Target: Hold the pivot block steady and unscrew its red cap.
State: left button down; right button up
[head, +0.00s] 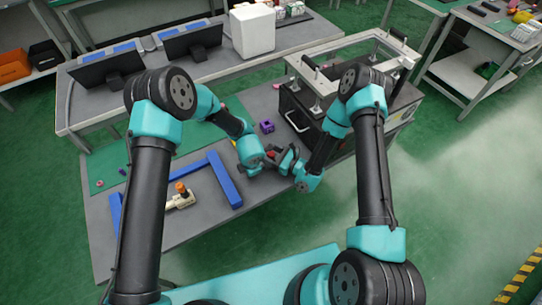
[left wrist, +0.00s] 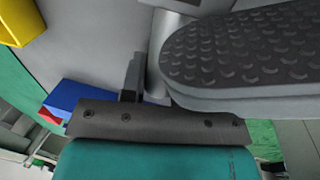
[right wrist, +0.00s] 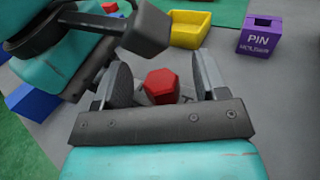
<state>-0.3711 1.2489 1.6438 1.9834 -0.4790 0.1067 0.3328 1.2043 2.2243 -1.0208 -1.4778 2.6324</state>
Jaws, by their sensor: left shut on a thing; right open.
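The red cap (right wrist: 162,85) is a six-sided knob standing between the two fingers of my right gripper (right wrist: 163,76) in the right wrist view. That gripper is open, with a gap on each side of the cap. In the head view the cap (head: 271,155) is a small red spot by my right gripper (head: 283,157). The pivot block under the cap is mostly hidden by the grippers. My left gripper (head: 262,160) is shut on the block, close to my right gripper. In the left wrist view a large ridged finger fills the upper right.
A yellow bin (right wrist: 190,28) and a purple pin holder (right wrist: 262,34) stand beyond the grippers on the grey table. Blue bars (head: 224,180) and an orange-topped fixture (head: 181,189) lie to the left. A black case (head: 300,116) stands behind on the right.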

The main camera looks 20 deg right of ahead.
jog(key=shift+r, duration=0.1)
jog(key=shift+r, duration=1.4)
jog(key=o, duration=0.5)
jog(key=shift+o, duration=0.2)
jog(key=v, duration=1.2)
pick_arm(q)
jog(key=c, duration=0.8)
grip_release()
